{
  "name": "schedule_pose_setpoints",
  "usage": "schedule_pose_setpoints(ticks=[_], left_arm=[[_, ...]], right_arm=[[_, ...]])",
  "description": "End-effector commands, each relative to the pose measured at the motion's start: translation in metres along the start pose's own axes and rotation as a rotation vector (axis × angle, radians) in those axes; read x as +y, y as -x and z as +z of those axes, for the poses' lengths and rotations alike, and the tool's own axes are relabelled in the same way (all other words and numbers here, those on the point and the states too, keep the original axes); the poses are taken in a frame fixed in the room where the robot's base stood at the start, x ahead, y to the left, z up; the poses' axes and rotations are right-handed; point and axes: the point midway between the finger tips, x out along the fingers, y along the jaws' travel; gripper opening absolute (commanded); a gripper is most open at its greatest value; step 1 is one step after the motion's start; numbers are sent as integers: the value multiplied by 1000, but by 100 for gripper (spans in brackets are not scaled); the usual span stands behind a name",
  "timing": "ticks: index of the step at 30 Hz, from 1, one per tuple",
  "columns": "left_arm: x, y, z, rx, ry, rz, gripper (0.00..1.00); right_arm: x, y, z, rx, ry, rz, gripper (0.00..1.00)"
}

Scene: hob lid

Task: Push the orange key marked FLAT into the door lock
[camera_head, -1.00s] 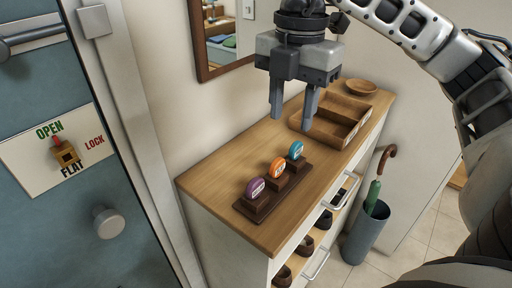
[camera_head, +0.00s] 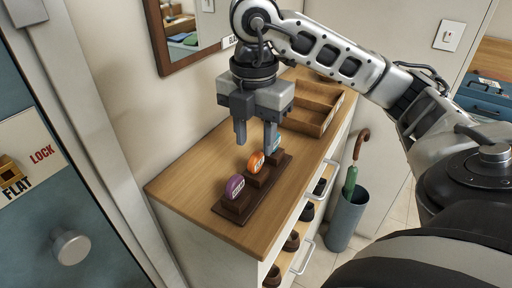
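The orange key (camera_head: 255,162) stands upright in the middle of a dark wooden rack (camera_head: 228,213) on the cabinet top; its label is too small to read. A purple key (camera_head: 235,187) stands nearer me and a teal key (camera_head: 277,144) at the far end, partly hidden by a finger. My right gripper (camera_head: 256,148) points down, open, with its fingertips just above and behind the orange key, apart from it as far as I can tell. The door lock (camera_head: 10,168) is cut by the left picture edge, on a plate reading LOCK and FLAT. My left gripper is out of view.
The wooden cabinet top (camera_head: 180,182) is clear left of the rack. A wooden tray (camera_head: 308,122) stands behind it. A framed mirror (camera_head: 163,60) hangs on the wall. A round door knob (camera_head: 71,247) is below the lock plate. An umbrella stand (camera_head: 346,218) is right of the cabinet.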

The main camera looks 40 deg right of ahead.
Motion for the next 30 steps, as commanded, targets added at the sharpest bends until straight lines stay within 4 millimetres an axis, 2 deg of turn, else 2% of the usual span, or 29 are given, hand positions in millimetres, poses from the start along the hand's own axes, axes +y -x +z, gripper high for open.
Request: schedule_pose_setpoints(ticks=[4, 10, 14, 22, 23, 24, 27, 30], left_arm=[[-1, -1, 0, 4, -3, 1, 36], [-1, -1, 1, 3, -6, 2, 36], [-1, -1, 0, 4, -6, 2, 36], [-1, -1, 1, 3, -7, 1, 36], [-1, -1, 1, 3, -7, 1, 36], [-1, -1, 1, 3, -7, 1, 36], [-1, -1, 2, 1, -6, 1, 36], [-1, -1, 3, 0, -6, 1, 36]], right_arm=[[0, -9, 1, 2, 1, -1, 39], [2, -36, 12, 0, -2, -5, 39], [2, -50, 11, 0, 0, -2, 39], [3, -54, 10, 0, 1, 1, 39], [3, -54, 10, 0, 1, 1, 36], [3, -54, 10, 0, 1, 1, 25], [3, -54, 10, 0, 1, 1, 0], [3, -54, 10, 0, 0, 1, 0]])
